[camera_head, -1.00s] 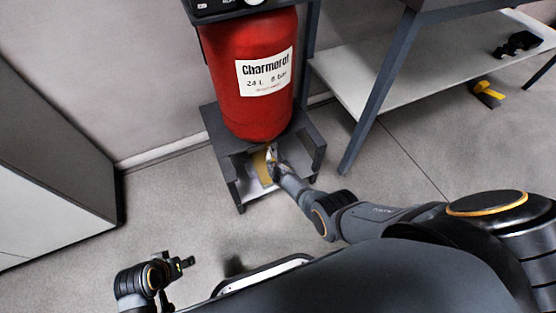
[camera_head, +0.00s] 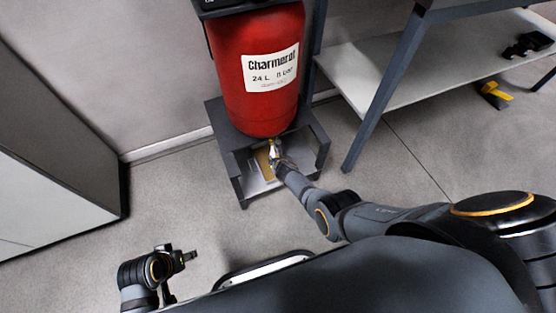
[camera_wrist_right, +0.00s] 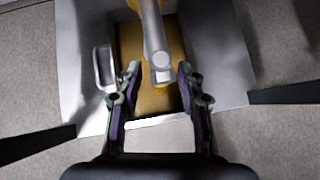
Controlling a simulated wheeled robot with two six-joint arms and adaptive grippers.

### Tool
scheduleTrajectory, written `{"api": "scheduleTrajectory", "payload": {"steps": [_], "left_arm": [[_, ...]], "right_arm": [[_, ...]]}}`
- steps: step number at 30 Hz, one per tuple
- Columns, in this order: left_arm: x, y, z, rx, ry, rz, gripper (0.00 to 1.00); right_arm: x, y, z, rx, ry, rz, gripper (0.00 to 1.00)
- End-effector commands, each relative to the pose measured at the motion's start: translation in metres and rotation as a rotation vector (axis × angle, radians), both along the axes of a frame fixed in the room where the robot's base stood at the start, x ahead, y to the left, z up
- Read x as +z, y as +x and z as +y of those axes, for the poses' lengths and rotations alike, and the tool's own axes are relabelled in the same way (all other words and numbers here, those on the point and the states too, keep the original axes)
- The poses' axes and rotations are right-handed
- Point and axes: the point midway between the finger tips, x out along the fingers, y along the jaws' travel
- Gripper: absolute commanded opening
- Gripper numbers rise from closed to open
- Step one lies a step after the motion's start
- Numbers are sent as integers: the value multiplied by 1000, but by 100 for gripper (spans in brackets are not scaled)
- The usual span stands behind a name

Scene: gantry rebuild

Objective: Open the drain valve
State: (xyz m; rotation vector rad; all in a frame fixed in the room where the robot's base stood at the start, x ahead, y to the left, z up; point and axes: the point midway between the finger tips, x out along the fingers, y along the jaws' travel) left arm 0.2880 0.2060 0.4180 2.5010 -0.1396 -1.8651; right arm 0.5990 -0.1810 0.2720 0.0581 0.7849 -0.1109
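The red tank (camera_head: 258,75) stands upright in a dark frame, its white label facing me. The drain valve (camera_wrist_right: 153,40) shows in the right wrist view as a silver bar with a round end and yellow parts at the top and beneath. My right gripper (camera_wrist_right: 157,80) is open, one finger on each side of the bar's round end, with gaps visible. In the head view my right gripper (camera_head: 276,157) is just below the tank, inside the frame. My left gripper (camera_head: 190,255) is low at the left, away from the tank; its finger opening is unclear.
A light tray (camera_wrist_right: 225,75) with a tan pad (camera_wrist_right: 133,50) lies under the valve. The tank's dark frame (camera_head: 237,180) surrounds my right gripper closely. A shelf (camera_head: 420,70) stands at right and a cabinet (camera_head: 60,195) at left. The floor between is clear.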

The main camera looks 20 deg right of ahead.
Motion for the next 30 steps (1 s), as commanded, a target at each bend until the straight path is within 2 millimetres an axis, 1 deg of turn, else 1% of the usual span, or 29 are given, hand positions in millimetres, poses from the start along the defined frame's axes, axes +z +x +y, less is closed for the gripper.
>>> {"api": "scheduleTrajectory", "payload": {"steps": [5, 15, 18, 24, 30], "left_arm": [[0, 0, 0, 0, 0, 0, 40], [0, 0, 0, -1, 1, 0, 40], [0, 0, 0, -1, 1, 0, 40], [0, 0, 0, -1, 1, 0, 40], [0, 0, 0, -1, 1, 0, 40]], "right_arm": [[8, -10, 0, -8, -1, -3, 38], [39, -40, 6, 4, 7, 1, 38], [46, -47, 7, 4, 7, 1, 38], [52, -51, 7, 4, 6, 1, 38], [52, -51, 7, 4, 6, 1, 38]]}}
